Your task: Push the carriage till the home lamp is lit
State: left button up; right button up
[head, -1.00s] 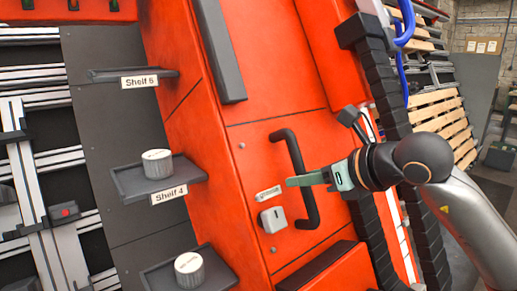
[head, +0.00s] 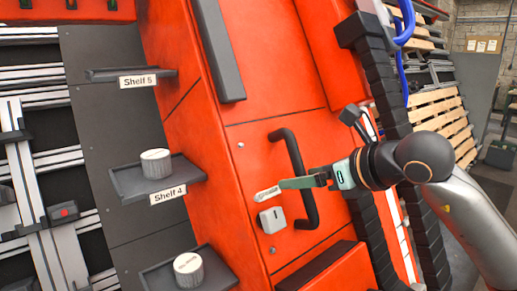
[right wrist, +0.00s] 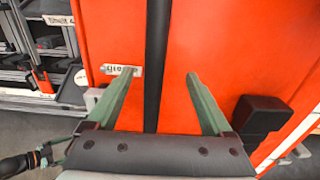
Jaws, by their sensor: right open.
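The carriage is a tall orange-red body (head: 257,140) with a black bar handle (head: 291,155) on its face. My right gripper (head: 284,184) is at the handle. In the right wrist view the open fingers of my right gripper (right wrist: 160,73) lie on either side of the black bar (right wrist: 155,45), with gaps to it. A small red lamp or button (head: 64,212) sits on a grey rail at the left; I cannot tell if it is the home lamp or lit. Part of my left gripper (right wrist: 55,150) seems to show at the lower left of the wrist view.
Shelf 4 (head: 128,190) and Shelf 5 (head: 105,76) stick out from a dark panel at left, with a round grey weight (head: 156,163) on Shelf 4. A pale block (head: 272,219) sits below the handle's label. A black cable chain (head: 385,95) hangs at right.

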jog(key=v, duration=1)
dwell(0.3)
